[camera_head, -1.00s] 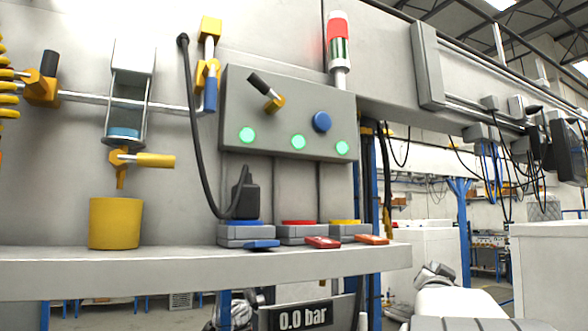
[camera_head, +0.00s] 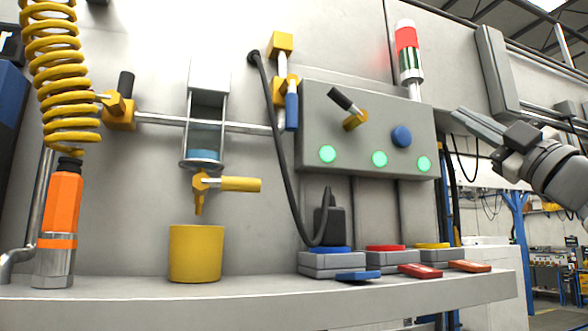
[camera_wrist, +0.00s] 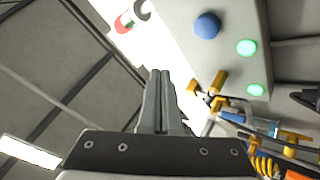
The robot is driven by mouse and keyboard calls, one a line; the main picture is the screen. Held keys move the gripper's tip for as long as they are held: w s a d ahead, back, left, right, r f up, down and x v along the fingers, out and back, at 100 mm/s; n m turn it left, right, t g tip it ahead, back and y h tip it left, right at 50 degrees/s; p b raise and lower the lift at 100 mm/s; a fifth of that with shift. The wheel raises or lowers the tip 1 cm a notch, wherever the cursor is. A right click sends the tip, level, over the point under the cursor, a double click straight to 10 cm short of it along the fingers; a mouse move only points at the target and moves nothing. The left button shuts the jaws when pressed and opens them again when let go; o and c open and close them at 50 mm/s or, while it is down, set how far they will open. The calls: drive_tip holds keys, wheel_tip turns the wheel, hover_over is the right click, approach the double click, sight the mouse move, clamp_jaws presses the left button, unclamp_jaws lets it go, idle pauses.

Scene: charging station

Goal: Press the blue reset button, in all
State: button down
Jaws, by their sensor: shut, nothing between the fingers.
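The blue reset button (camera_head: 401,136) is a round knob on the front of the grey control box (camera_head: 318,112), at its right side above the green lights. It also shows in the wrist view (camera_wrist: 207,25), near the top. My gripper (camera_head: 457,113) is to the right of the box in the head view, its fingers pointing left toward it. The fingers are shut and hold nothing; in the wrist view my gripper (camera_wrist: 160,74) points up, with the button apart from the tips, above and to the right.
Three green lights, one here (camera_head: 379,159), glow on the box, below a black-handled lever (camera_head: 347,103). A red-and-green signal tower (camera_head: 408,52) stands above. A shelf (camera_head: 250,291) below holds a yellow cup (camera_head: 195,254), coloured blocks and an orange tool (camera_head: 61,217).

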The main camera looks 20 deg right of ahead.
sight(403, 136)
drive_tip(key=shift+w+a+r+n+g+y, duration=0.1)
drive_tip(key=shift+a+r+n+g+y, duration=0.05)
drive_tip(key=shift+a+n+y, duration=0.2)
drive_tip(key=shift+w+a+r+n+g+y, duration=0.15)
drive_tip(key=shift+a+n+y, duration=0.15)
drive_tip(key=shift+n, duration=0.15)
drive_tip(key=w+p, duration=0.2)
drive_tip(key=w, duration=0.6)
drive_tip(key=shift+w+a, duration=0.3)
drive_tip(key=shift+w, duration=0.05)
drive_tip(key=shift+w+f, duration=0.1)
drive_tip(key=shift+w, duration=0.05)
idle(1.4)
drive_tip(key=shift+w, duration=0.3)
